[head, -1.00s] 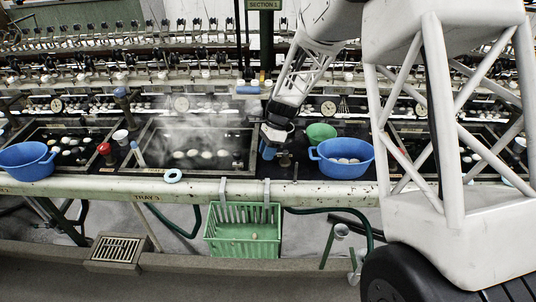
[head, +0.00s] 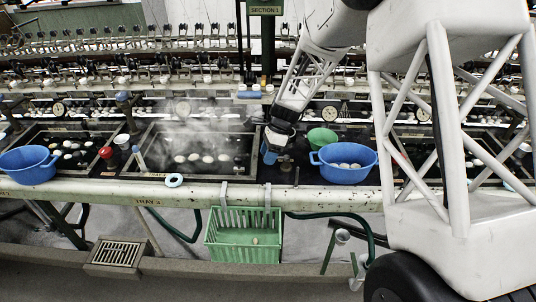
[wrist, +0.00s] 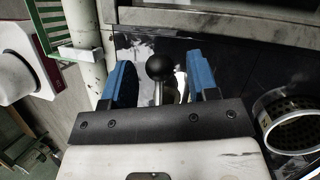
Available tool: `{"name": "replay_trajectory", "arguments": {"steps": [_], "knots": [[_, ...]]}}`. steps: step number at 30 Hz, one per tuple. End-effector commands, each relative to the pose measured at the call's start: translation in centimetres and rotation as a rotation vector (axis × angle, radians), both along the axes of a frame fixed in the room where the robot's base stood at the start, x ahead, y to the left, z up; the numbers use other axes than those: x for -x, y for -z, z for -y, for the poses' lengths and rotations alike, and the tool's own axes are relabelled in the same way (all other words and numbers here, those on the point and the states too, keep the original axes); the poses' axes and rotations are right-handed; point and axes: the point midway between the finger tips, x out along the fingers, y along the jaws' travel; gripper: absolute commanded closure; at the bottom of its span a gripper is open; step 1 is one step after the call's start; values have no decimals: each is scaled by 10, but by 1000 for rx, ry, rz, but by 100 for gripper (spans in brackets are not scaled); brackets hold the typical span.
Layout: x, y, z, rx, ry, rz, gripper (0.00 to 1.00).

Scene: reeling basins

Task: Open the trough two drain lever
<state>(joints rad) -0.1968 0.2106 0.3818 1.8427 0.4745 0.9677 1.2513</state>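A lever with a black ball knob (wrist: 160,67) on a thin metal rod stands in the wrist view, between the two blue fingers of my gripper (wrist: 160,82). The fingers are apart, with a visible gap on each side of the knob. In the head view my gripper (head: 271,150) points down at the bench, between the steaming basin (head: 251,155) and the blue bowl on the right. The lever cannot be made out there behind the gripper. I cannot read a trough number beside it.
The blue bowl (head: 343,172) with pale cocoons and a green bowl (head: 322,138) stand close right of my gripper. A green basket (head: 243,243) hangs from the front rail below. A perforated metal cup (wrist: 292,122) is at right in the wrist view.

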Motion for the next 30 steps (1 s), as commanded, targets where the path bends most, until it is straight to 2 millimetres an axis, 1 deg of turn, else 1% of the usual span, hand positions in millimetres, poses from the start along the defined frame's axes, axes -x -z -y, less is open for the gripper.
{"name": "replay_trajectory", "arguments": {"steps": [8,13,17,24,30], "knots": [[0,-1,0,0,0,-1,46],[-2,-8,3,0,0,0,46],[-6,-20,7,-1,1,0,46],[-14,-48,17,0,-1,1,46],[-19,-65,24,0,0,1,46]]}}
